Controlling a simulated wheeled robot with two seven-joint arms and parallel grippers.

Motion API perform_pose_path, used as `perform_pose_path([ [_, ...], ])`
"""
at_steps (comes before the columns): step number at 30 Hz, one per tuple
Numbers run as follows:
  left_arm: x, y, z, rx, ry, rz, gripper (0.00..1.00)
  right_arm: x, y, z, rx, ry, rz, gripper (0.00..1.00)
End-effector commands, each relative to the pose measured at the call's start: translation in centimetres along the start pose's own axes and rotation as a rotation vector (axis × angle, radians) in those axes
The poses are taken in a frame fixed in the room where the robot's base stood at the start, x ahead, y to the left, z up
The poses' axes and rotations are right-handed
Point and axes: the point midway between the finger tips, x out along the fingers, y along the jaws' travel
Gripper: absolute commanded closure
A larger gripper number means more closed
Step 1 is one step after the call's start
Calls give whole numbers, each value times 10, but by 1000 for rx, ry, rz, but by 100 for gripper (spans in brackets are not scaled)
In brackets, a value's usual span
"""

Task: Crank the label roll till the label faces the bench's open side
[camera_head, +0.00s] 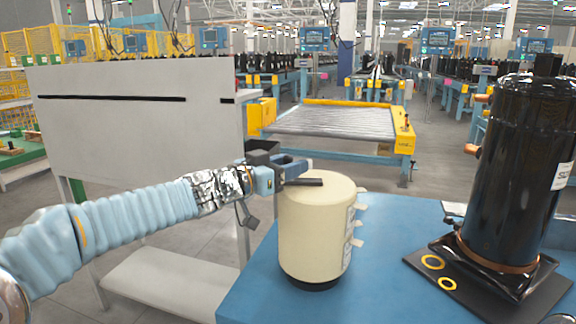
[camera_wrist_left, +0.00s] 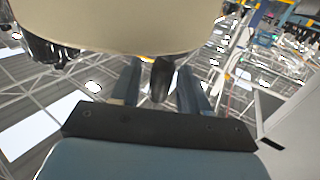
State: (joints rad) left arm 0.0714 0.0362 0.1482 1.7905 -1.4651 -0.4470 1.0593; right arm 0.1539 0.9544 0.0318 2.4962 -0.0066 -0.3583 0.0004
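The cream label roll (camera_head: 312,232) stands upright on a dark base on the blue bench (camera_head: 385,290). White printed labels (camera_head: 349,238) show on its right side, with small pale tabs sticking out to the right. A dark crank bar (camera_head: 303,182) lies across its top. My left gripper (camera_head: 285,176) is at the top left edge of the roll, by the crank. In the left wrist view, its two blue fingers stand apart on either side of a dark crank handle (camera_wrist_left: 161,79), with narrow gaps visible. The roll's cream body (camera_wrist_left: 120,25) fills the top there. My right gripper is not seen.
A black compressor (camera_head: 520,170) stands on a dark mat (camera_head: 424,273) with yellow rings at the bench's right. A grey panel stand (camera_head: 140,125) is behind my left arm. A roller conveyor (camera_head: 335,122) lies beyond the bench. The bench front between roll and mat is clear.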

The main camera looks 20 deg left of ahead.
Motion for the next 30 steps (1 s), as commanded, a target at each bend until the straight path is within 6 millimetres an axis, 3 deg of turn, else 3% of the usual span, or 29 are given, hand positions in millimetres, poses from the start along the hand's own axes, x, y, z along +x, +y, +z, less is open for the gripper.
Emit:
perform_pose_path([
  [1, 0, 0, 0, 0, 0, 0, 63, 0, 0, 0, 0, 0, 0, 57],
  [7, 0, 0, 0, 0, 0, 0, 94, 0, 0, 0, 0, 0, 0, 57],
  [9, 0, 0, 0, 0, 0, 0, 100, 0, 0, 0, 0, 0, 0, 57],
  [20, 0, 0, 0, 0, 2, -8, 100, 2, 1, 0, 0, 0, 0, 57],
  [30, 3, 0, 2, 5, 9, -97, 100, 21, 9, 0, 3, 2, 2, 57],
])
